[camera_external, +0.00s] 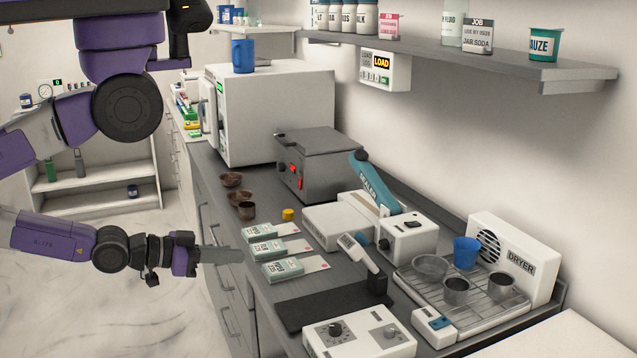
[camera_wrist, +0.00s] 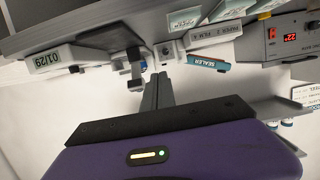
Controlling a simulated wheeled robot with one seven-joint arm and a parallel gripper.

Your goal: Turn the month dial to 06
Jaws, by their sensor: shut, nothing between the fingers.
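A white box with two round dials stands at the counter's front edge in the external view: a black left dial (camera_external: 336,330) and a grey right dial (camera_external: 391,333). Their markings are too small to read, and I cannot tell which is the month dial. In the wrist view a white box front (camera_wrist: 58,58) reads "01/29"; it appears to be the same box. My gripper (camera_external: 238,255) is shut and empty, pointing right beside the counter's front edge, to the left of and apart from the dial box. Its shut fingers (camera_wrist: 158,92) also show in the wrist view.
Green-and-white packs (camera_external: 282,270) and a dark mat (camera_external: 315,308) lie on the counter near my gripper. Open floor (camera_external: 120,310) lies left of the counter.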

